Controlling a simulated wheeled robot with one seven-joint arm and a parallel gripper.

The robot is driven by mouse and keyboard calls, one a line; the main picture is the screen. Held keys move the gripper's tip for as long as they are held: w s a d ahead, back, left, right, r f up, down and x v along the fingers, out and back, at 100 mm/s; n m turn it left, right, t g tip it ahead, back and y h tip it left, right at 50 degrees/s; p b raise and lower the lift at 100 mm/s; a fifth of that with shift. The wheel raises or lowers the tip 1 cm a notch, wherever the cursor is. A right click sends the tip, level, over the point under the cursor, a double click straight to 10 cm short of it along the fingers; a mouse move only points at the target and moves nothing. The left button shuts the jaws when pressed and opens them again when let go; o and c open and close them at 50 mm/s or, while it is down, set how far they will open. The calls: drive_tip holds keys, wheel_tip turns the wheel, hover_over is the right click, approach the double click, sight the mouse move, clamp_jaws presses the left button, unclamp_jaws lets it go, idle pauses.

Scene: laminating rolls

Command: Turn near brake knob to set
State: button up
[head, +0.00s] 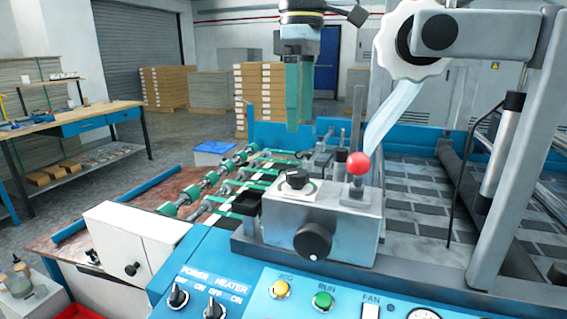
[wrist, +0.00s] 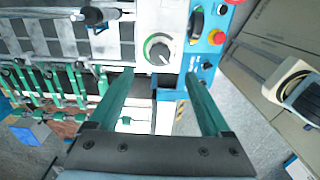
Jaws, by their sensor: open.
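A grey metal block (head: 325,222) on the blue machine carries a black knob (head: 295,178) on a pale dial plate on top and a larger black knob (head: 313,240) on its front. No label marks either as the brake knob. In the wrist view a dark knob (wrist: 158,50) on a round white and green dial sits just beyond the fingertips; its setting is unreadable. My gripper (head: 293,126) points down, above and behind the block in the head view. Its green fingers are apart and empty, also in the wrist view (wrist: 158,75), touching nothing visible.
A red ball-topped lever (head: 358,163) stands beside the top knob. A tall grey frame with a white handwheel (head: 410,40) rises at right. Green-ringed rollers (head: 215,188) lie left. In the wrist view, a red button (wrist: 217,37) is on the blue panel at upper right.

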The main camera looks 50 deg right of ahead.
sight(298, 172)
wheel_tip(298, 172, down, 10)
drive_tip(key=shift+f+p, duration=0.1)
drive_tip(key=shift+p, duration=0.7)
drive_tip(key=shift+c, duration=0.2)
clamp_jaws()
